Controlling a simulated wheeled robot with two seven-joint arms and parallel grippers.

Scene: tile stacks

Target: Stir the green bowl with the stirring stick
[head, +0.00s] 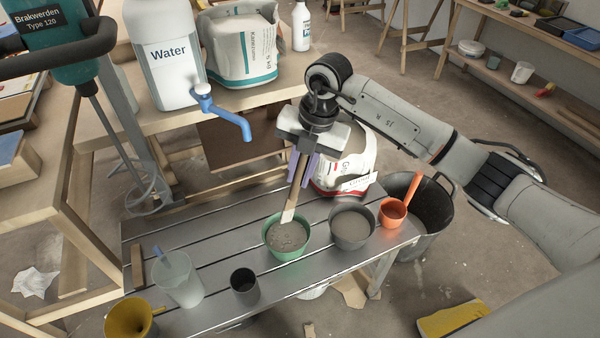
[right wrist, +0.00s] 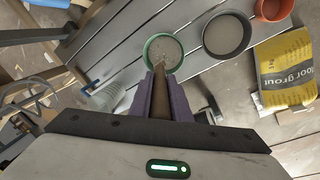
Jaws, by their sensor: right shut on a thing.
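The green bowl (head: 287,237) stands on the grey slatted table and holds grey, grainy mix. It also shows in the right wrist view (right wrist: 163,54), just beyond the fingertips. My right gripper (head: 304,165) is above the bowl, shut on the stirring stick (head: 293,195). The stick is brown with a pale lower end, slightly tilted, and its tip reaches the bowl at the mix's far side. Whether the tip is in the mix or just above it, I cannot tell. In the right wrist view the stick (right wrist: 160,95) lies between the purple fingers. My left gripper is not in view.
A dark grey bowl (head: 351,226) of grey material stands right of the green bowl, then an orange cup (head: 392,212). A black cup (head: 244,285), a clear beaker (head: 178,280) and a yellow funnel (head: 130,318) are front left. A white bag (head: 345,165) stands behind.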

